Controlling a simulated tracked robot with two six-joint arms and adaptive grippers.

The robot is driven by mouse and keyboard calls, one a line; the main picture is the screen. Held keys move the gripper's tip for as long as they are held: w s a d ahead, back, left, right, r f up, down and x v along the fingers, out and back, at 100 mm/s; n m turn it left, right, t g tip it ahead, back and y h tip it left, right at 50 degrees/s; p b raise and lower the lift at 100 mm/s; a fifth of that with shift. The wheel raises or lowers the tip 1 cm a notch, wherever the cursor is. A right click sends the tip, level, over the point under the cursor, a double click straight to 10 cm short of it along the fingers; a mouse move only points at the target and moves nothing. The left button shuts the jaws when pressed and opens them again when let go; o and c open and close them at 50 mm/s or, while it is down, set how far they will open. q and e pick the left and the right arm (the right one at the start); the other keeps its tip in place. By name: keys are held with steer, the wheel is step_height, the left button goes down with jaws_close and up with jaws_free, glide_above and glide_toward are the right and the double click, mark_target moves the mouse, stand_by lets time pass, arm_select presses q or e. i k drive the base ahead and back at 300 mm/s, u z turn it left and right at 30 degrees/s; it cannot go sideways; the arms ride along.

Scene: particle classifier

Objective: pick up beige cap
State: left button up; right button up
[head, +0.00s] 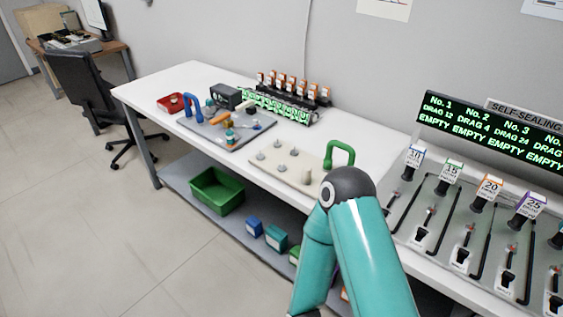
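A beige board (269,170) lies on the white workbench in the head view, left of my teal arm. Several small pale pieces stand on it. The one nearest my arm, a beige piece (308,175), looks like the beige cap, but it is too small to be sure. The others, such as a greyish piece (261,155), look similar. A teal arm of mine fills the lower middle, with its elbow in front of the bench. Neither gripper shows in the head view.
A green handle (341,154) stands at the board's right end. A grey tray (213,132) with tools lies to the left, near a red bin (172,106). A lever panel (456,232) and display (492,131) are at the right. A green bin (216,196) sits on the lower shelf.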

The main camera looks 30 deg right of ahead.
mark_target(307, 171)
steer(key=z, duration=0.15)
steer(key=i, duration=0.8)
steer(key=z, duration=0.6)
